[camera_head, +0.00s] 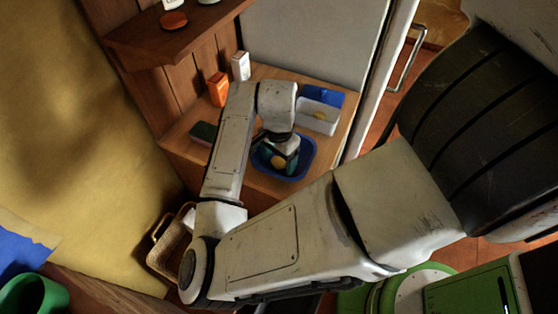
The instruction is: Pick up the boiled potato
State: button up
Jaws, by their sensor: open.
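A small yellow roundish thing (278,163), likely the boiled potato, lies in a blue tray (311,160) on the wooden counter. My gripper (281,157) points down over this tray, right at the yellow thing, and is open. The gripper and wrist partly cover the yellow thing. I cannot tell whether the fingers are around it or just above it.
A white container (312,125) with a blue lid or tray (322,95) behind it stands close by. An orange box (218,89), a white carton (241,66) and a dark item (204,132) are on the left. A wooden shelf (170,45) hangs above.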

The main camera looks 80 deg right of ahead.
jog(key=c, duration=1.1)
jog(key=shift+r, duration=0.15)
jog(key=shift+r, duration=0.2)
jog(key=s+d+r+p, duration=0.1)
jog(key=s+r, duration=1.1)
jog(key=s, duration=0.2)
jog(key=shift+d+r+p, duration=0.2)
jog(key=shift+p, duration=0.15)
